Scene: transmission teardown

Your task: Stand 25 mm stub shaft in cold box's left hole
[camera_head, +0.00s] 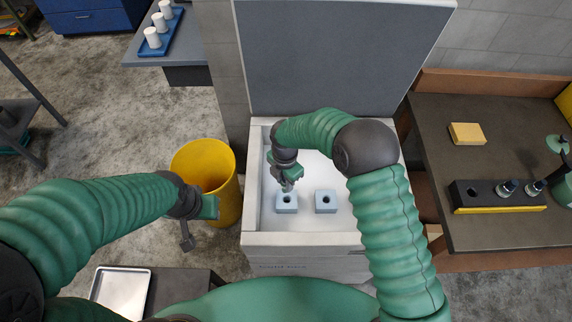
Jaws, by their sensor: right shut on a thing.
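The cold box (250,200) is a white chest with its grey lid raised at the back. Inside on its floor sit two pale blue blocks, each with a dark hole in the top: the left block (287,208) and the right block (326,208). My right gripper (288,186) reaches down into the box, right above the left block's hole. It is shut on the small grey stub shaft, mostly hidden by the jaws; I cannot tell whether its lower end is in the hole. My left gripper (198,228) hangs by the yellow bin, its jaws unclear.
A yellow bin (226,196) stands left of the box. A dark bench (490,225) at right holds a black rack (475,194) with metal parts and a yellow block (467,133). A silver tray (120,292) lies front left. White cups (152,38) stand on a blue tray behind.

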